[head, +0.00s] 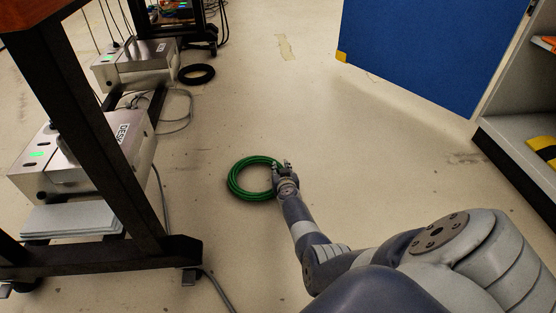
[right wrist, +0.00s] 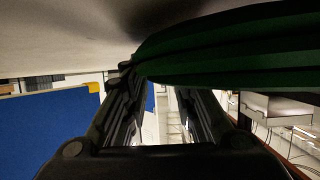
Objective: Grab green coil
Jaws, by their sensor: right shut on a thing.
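The green coil (head: 236,184) lies on the floor near the middle of the head view, a ring of several stacked turns. My right gripper (head: 281,167) reaches down to the coil's right side and is shut on it. In the right wrist view the coil (right wrist: 235,60) fills the upper right, close to the finger ends; the exact contact is partly hidden by the fingers. My left gripper is in neither view.
A table with a black frame (head: 95,130) and metal boxes (head: 130,65) stands on the left. A black coil (head: 197,74) lies farther back. A blue panel (head: 430,50) and a shelf (head: 515,150) stand on the right. The floor around the green coil is mostly clear.

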